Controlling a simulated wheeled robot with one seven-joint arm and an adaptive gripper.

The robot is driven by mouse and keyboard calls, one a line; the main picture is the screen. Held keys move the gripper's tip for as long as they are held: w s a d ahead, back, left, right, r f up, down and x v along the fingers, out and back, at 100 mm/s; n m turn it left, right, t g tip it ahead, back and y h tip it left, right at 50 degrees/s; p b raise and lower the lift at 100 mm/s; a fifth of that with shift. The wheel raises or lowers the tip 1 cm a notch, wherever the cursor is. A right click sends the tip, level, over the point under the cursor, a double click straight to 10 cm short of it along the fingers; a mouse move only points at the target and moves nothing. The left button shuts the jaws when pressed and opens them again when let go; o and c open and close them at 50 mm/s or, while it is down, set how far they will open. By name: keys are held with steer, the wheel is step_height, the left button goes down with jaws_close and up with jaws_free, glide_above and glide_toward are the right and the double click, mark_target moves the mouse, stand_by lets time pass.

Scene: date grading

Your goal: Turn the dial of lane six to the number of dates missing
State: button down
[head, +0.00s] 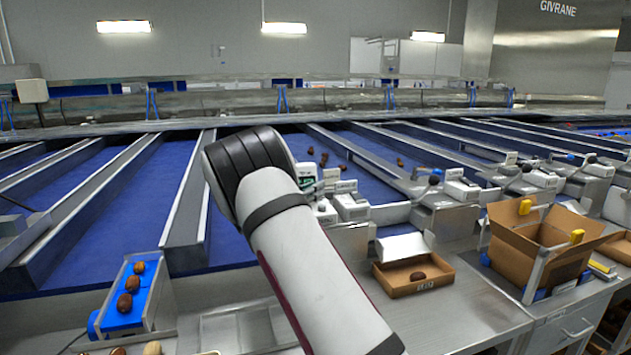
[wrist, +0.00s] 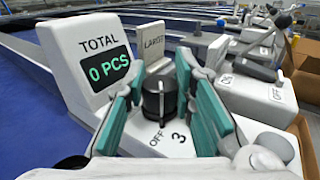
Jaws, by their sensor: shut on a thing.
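A black dial (wrist: 158,100) stands on a white control box (wrist: 75,60), with the marks OFF and 3 beside it. My gripper (wrist: 160,108) has its green-padded fingers on both sides of the dial and is shut on it. The dial's pointer direction is hard to read. The box's display (wrist: 108,68) reads TOTAL 0 PCS, and a grey plate (wrist: 152,42) behind the dial reads LARGE. No lane number is legible. In the head view my arm largely hides the gripper and dial. Several dates (head: 324,158) lie on the blue lane behind.
A small carton (head: 425,286) holds one date (head: 417,276). A blue tray (head: 124,318) at lower left holds several dates (head: 131,283). A large open box (head: 530,252) stands on the right. Similar control boxes (head: 462,190) line the bench to the right.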

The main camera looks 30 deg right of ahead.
steer(key=n+t+p, duration=0.1)
steer(key=t+p, duration=0.1)
steer(key=n+t+y+p, duration=0.1)
steer(key=shift+s+r+n+t+y+p, duration=0.1)
steer(key=shift+s+n+t+y+p, duration=0.1)
steer(key=shift+n+t+y+p, duration=0.15)
steer(key=shift+w+n+t+y+p, duration=0.15)
steer(key=shift+n+t+y+p, duration=0.35)
steer(key=shift+t+p, duration=0.3)
steer(key=c, duration=1.3)
jaws_free()
step_height(320, 180, up, 10)
steer(key=shift+f, duration=0.1)
